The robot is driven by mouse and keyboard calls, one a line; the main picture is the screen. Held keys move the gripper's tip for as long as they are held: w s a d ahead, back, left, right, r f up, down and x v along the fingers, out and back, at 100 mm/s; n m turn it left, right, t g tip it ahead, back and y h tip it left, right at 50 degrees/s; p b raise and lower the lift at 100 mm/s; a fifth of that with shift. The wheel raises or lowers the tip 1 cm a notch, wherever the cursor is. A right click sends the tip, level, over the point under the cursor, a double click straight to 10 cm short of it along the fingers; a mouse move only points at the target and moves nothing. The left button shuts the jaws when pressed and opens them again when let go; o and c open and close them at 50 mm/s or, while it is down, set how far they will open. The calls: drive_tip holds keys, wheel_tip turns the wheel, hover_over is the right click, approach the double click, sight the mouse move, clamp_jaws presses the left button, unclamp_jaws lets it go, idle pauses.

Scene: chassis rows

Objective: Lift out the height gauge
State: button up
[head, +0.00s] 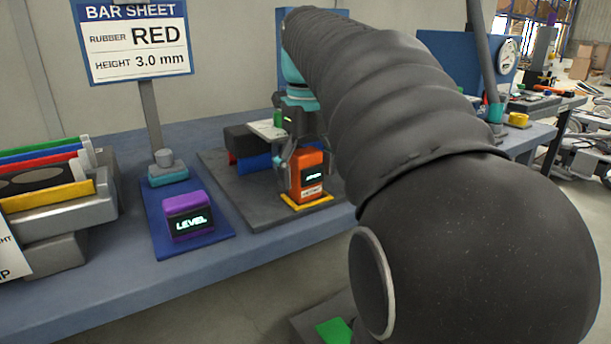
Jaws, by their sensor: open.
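An orange gauge (308,180) with a small dark display and a white label stands upright on a yellow-edged spot (320,204) of the dark grey plate; its lettering is too small to read surely. I take it to be the height gauge. My gripper (301,160) is open and points down at the gauge's upper part. One finger shows at the gauge's left side; the other is largely hidden. I cannot tell whether the fingers touch it. My black-sleeved arm covers the area to the right.
A purple box marked LEVEL (187,216) sits on a blue mat (153,247). Black, red and blue parts (245,145) lie left of my gripper. A sign on a post (134,40) reads RED, 3.0 mm. A rack of coloured strips (60,210) stands far left.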

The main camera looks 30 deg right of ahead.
drive_tip(key=c, duration=1.4)
drive_tip(key=shift+r, duration=0.2)
